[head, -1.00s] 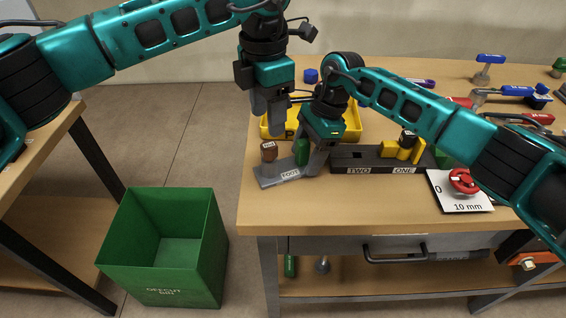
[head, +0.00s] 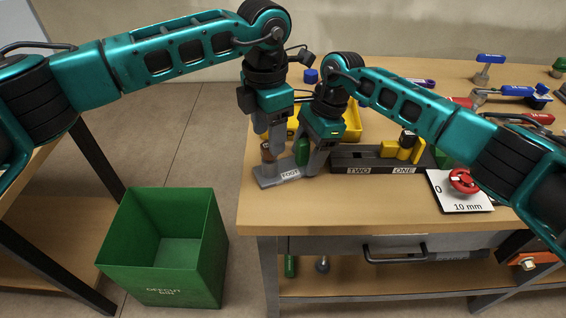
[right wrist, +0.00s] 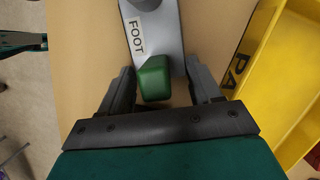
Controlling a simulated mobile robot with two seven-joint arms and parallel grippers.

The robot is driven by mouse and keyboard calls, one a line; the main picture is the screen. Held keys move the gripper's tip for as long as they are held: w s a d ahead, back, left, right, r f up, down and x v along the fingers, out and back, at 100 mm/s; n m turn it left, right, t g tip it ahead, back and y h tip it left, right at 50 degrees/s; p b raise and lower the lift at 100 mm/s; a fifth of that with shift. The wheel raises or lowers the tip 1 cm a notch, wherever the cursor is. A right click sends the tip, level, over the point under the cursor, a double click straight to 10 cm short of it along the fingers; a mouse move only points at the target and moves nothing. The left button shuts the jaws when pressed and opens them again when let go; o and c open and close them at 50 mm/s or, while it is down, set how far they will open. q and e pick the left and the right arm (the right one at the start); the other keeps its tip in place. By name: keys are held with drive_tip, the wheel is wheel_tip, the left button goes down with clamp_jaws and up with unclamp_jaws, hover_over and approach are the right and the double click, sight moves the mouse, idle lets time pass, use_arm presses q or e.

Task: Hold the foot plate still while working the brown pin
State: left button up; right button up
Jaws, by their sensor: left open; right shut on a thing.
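The grey foot plate (head: 267,174), labelled FOOT, lies on the table near its left edge; it also shows in the right wrist view (right wrist: 160,35). A green block (right wrist: 154,80) stands on its near end in that view. The brown pin (head: 267,153) stands at the plate's left end, partly hidden by my left gripper (head: 273,150). That gripper is open, pointing down with its fingers at the pin; contact cannot be told. My right gripper (head: 303,160) is shut on the foot plate, its fingers (right wrist: 158,68) on either side of it by the green block.
A yellow tray (head: 352,121) is behind my right gripper. A dark block marked TWO and ONE (head: 378,169) with yellow pieces lies to the right. A white 10 mm card (head: 449,198) carries a red wheel (head: 463,181). A green bin (head: 165,250) stands on the floor.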

use_arm(q)
drive_tip(key=shift+s+a+f, duration=0.1)
drive_tip(key=shift+a+f, duration=0.1)
drive_tip(key=shift+f, duration=1.2)
clamp_jaws()
drive_tip(key=shift+d+r, duration=0.1)
drive_tip(key=shift+r, duration=0.55)
drive_tip(key=shift+d+r, duration=0.1)
drive_tip(key=shift+r, duration=2.95)
